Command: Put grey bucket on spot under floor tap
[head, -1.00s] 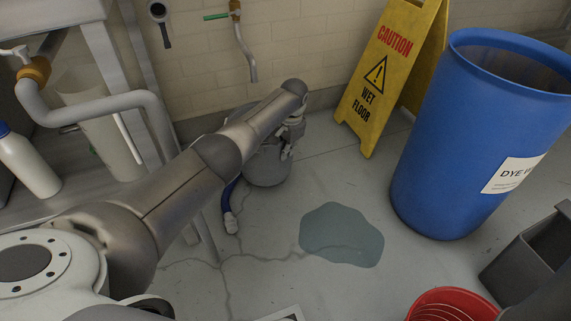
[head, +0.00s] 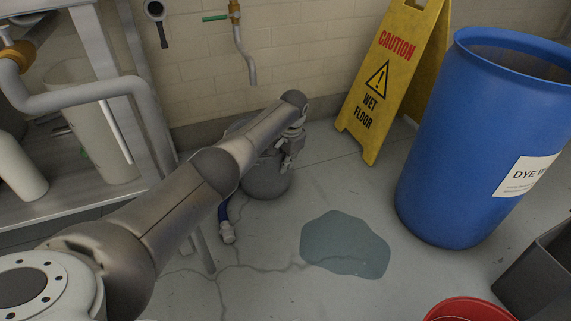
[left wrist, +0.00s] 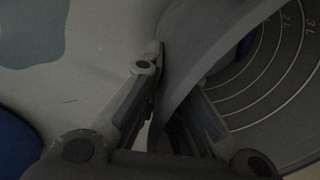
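The grey bucket (head: 268,184) stands upright on the floor by the back wall, partly hidden behind my left arm. The floor tap (head: 246,55) hangs on the wall above it, with a green handle. My left gripper (head: 291,143) is at the bucket's rim. In the left wrist view the fingers of my left gripper (left wrist: 168,85) straddle the bucket wall (left wrist: 183,55), one outside and one inside, and look closed on it. No marked spot can be made out beneath the bucket. My right gripper is not in view.
A puddle (head: 345,245) lies on the floor right of the bucket. A yellow wet-floor sign (head: 388,80) and a blue drum (head: 470,150) stand at the right. A blue hose end (head: 226,232) lies left of the bucket, near a metal shelf (head: 60,205). A red bucket (head: 468,310) is at the front.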

